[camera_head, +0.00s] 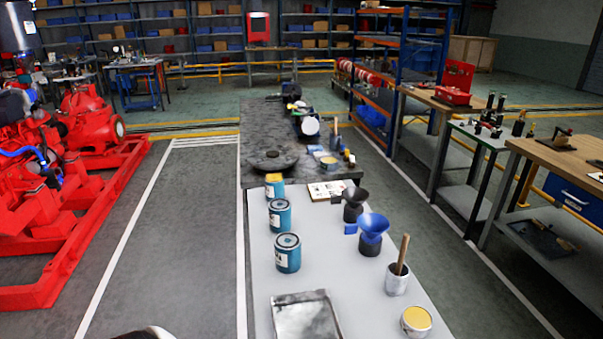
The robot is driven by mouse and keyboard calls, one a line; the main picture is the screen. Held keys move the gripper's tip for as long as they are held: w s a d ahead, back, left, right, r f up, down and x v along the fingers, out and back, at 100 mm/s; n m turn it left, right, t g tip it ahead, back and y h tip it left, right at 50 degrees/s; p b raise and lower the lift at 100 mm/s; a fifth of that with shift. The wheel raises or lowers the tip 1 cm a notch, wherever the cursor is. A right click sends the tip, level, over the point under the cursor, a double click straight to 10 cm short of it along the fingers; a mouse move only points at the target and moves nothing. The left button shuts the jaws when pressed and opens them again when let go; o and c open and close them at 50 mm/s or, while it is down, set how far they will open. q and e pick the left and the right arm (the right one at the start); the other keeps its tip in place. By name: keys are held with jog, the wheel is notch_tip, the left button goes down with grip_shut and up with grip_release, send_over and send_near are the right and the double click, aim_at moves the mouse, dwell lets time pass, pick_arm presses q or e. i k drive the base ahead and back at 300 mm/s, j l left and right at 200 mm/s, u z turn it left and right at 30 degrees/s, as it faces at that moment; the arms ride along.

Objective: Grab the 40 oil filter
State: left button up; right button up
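Three blue cylinders with pale labels stand upright in a row along the left side of the white table (262,300). The nearest cylinder (288,255) and the middle cylinder (279,216) have round, rimmed tops. The farthest cylinder (274,188) has a yellow top. They look like cans or filters. The label print is too small to read, so I cannot tell which, if any, is the 40 oil filter. Neither gripper shows. A white and black rounded part at the bottom left edge may be mine.
A metal tray (305,318) lies at the table's near end. A yellow-topped can (416,321), a pot with a stick (397,281) and a blue funnel (373,228) stand along its right side. A red engine frame (75,235) is at left; workbenches are at right.

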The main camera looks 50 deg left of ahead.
aim_at(274, 183)
jog(key=u, duration=1.7)
